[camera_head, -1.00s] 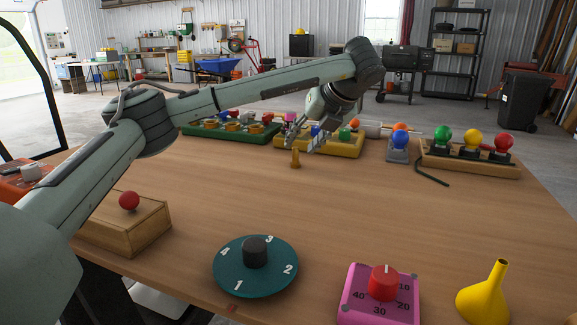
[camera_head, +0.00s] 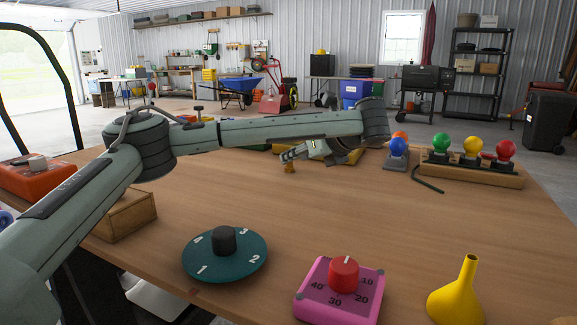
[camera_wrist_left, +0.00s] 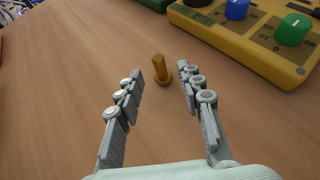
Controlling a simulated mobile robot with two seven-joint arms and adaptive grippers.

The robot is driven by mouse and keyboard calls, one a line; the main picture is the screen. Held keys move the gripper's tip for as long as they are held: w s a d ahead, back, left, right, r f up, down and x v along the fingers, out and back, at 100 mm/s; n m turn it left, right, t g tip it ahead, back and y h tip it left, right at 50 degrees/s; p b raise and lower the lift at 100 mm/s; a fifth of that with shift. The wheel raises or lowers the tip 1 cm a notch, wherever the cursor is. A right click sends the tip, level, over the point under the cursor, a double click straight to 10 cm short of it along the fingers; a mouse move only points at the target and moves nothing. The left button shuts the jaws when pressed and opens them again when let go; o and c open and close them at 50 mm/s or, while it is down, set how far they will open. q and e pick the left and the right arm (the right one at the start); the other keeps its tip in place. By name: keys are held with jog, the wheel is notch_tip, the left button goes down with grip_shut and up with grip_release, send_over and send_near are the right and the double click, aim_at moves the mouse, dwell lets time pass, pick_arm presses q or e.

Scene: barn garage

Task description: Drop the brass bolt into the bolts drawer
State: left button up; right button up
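The brass bolt (camera_head: 290,168) stands upright on the wooden table, past the middle. In the left wrist view the bolt (camera_wrist_left: 161,72) stands between and slightly beyond the fingertips. My left gripper (camera_head: 289,156) reaches low to it; in the wrist view the fingers (camera_wrist_left: 160,80) are spread, with a gap on each side of the bolt. A wooden box (camera_head: 125,215) sits at the left, partly hidden by my left arm. I cannot tell whether it is the bolts drawer; no label is readable. My right gripper is not in view.
A yellow board (camera_wrist_left: 250,40) with coloured knobs lies close behind the bolt. A teal dial (camera_head: 225,256), pink timer box (camera_head: 340,292) and yellow funnel (camera_head: 457,295) line the front. A rack of coloured bulbs (camera_head: 470,172) stands right. The table's middle is clear.

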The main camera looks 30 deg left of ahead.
aim_at(289, 167)
pick_arm(q)
jog(key=x, duration=0.4)
jog(key=shift+w+a+f, duration=0.15)
jog(key=shift+w+a, duration=0.05)
jog(key=shift+a, duration=0.05)
grip_shut()
